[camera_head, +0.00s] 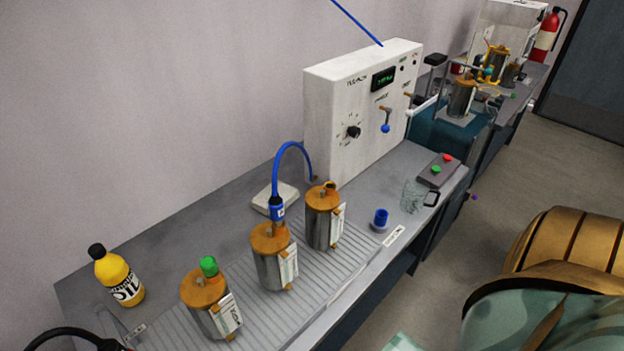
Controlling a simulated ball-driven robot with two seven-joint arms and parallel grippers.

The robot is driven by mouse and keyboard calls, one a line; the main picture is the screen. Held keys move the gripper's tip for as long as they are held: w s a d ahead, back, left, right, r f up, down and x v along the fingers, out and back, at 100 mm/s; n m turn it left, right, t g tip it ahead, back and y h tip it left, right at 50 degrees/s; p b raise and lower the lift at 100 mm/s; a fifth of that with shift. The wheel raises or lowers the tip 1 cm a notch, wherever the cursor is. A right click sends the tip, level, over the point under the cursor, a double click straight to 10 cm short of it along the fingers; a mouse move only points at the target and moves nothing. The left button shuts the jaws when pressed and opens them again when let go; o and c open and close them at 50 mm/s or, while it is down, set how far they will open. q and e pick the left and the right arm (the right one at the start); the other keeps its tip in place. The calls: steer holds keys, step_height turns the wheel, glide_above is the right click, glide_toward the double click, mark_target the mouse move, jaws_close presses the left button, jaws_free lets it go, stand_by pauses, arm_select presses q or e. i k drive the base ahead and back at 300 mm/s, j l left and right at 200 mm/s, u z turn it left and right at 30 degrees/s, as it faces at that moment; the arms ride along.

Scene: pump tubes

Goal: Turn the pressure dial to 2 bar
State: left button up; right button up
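The pressure dial (353,132) is a small black round knob with tick marks around it, low on the front of a white panel box (330,105). Its pointer setting is too small to read. A small dark display (383,78) with green digits sits higher on the same face; its digits are not legible. A lever with a blue ball end (385,127) hangs to the right of the dial, with another small lever (408,95) further right. Neither of my grippers is in view, and nothing touches the dial.
Several metal canisters with orange tops (272,262) stand on the grey bench in front of the box. A blue hose (287,148) arches from one. A yellow oil bottle (119,277), a blue cap (380,217) and a red-green button box (438,170) also stand there.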

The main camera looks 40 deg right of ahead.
mark_target(354, 131)
steer(key=l+z, duration=0.3)
steer(key=z, duration=0.15)
steer(key=l+z, duration=0.65)
steer(key=z, duration=0.2)
